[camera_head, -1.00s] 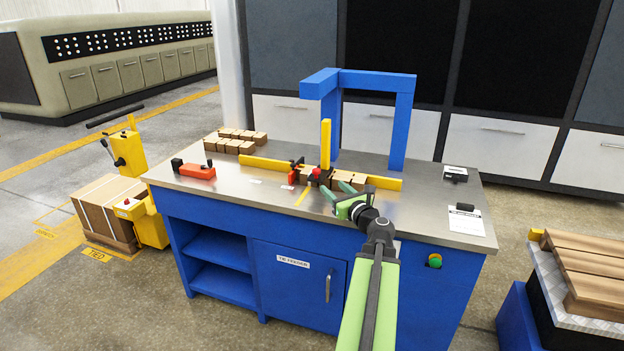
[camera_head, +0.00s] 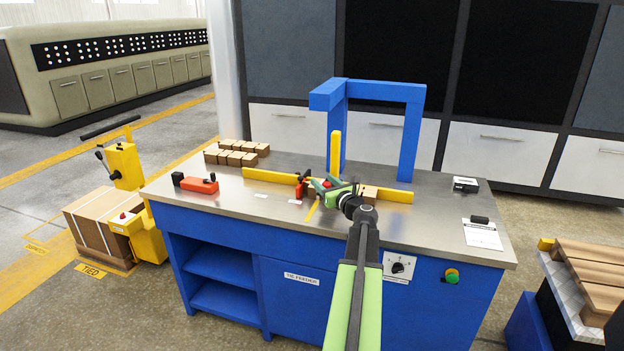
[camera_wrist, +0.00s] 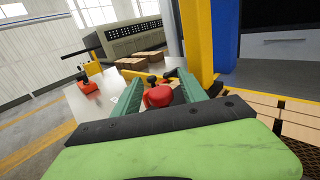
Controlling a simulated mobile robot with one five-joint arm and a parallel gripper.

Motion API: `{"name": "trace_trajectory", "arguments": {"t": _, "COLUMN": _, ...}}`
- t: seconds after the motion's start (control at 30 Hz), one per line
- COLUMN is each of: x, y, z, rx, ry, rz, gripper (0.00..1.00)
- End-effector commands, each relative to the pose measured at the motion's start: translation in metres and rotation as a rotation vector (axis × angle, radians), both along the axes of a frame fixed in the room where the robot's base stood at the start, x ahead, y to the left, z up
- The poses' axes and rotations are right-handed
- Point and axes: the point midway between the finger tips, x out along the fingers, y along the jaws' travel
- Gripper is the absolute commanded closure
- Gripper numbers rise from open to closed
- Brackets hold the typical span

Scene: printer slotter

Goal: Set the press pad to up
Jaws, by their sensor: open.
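I cannot tell whether this knob belongs to the press pad, and no other part is clearly the pad. My gripper (camera_head: 318,186) is open at the knob. In the wrist view the red knob (camera_wrist: 158,96) shows between the two green fingers of my gripper (camera_wrist: 160,78), with a gap visible on the right. My gripper hides part of the fixture and the bundles behind it.
A blue arch (camera_head: 411,130) stands behind the rail. A red-orange tool (camera_head: 199,184) and several brown bundles (camera_head: 236,152) lie at the left. A dial (camera_head: 399,267) and a green button (camera_head: 452,276) are on the bench front.

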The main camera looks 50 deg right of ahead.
Motion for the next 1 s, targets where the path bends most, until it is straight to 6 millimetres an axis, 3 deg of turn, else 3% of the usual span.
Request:
{"name": "trace_trajectory", "arguments": {"t": 0.37, "x": -0.0010, "y": -0.0118, "z": 0.0000, "rx": 0.000, "ry": 0.000, "rz": -0.009, "gripper": 0.51}}
{"name": "trace_trajectory", "arguments": {"t": 0.73, "x": -0.0037, "y": -0.0137, "z": -0.0001, "rx": 0.000, "ry": 0.000, "rz": -0.012, "gripper": 1.00}}
{"name": "trace_trajectory", "arguments": {"t": 1.0, "x": -0.0042, "y": -0.0139, "z": -0.0002, "rx": 0.000, "ry": 0.000, "rz": -0.013, "gripper": 1.00}}
